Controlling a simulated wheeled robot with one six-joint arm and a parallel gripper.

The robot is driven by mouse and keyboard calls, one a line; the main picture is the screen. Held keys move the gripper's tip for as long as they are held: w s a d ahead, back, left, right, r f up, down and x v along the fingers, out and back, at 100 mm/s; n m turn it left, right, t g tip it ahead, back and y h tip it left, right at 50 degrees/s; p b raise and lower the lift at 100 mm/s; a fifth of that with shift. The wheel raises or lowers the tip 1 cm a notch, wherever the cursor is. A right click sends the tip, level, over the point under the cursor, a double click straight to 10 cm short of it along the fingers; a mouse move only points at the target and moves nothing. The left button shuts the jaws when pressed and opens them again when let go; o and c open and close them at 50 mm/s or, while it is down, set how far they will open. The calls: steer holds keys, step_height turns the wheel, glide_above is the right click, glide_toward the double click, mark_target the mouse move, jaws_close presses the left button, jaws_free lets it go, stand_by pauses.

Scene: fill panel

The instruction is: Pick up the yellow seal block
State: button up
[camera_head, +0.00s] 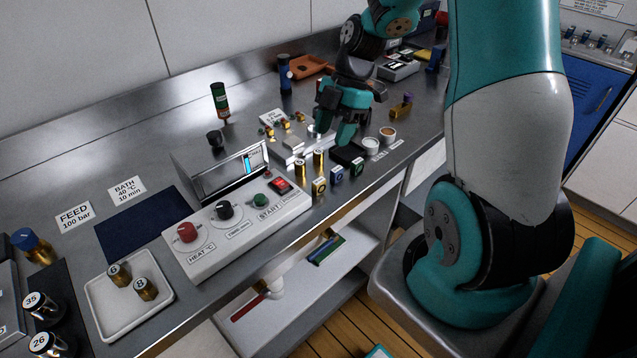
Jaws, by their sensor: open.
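Three small dark blocks with coloured faces stand in a row near the front edge of the steel bench. The leftmost, which looks like the yellow seal block (319,188), has a yellowish mark; the others look blue (337,173) and green (356,167). My gripper (334,130) is open and empty, fingers pointing down, above and behind the row. It is apart from the yellow seal block, up and slightly right of it in the picture. The marks are too small to read clearly.
Two brass cylinders (301,169) stand just behind the yellow seal block. A control panel with knobs (240,218) lies to its left. A silver fixture (291,142), a black pad (347,153) and two small cups (371,147) are nearby. The bench edge is close in front.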

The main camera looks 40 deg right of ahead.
mark_target(320, 180)
steer(key=p+x, duration=0.1)
steer(key=x, duration=0.6)
steer(key=shift+f, duration=0.15)
steer(key=shift+d+p+x, duration=0.2)
steer(key=shift+p+x, duration=0.25)
steer(key=shift+x, duration=0.9)
steer(key=shift+d+p+x, duration=0.25)
steer(key=shift+p+x, duration=0.2)
steer(key=shift+x, duration=0.9)
steer(key=shift+f, duration=0.15)
jaws_close()
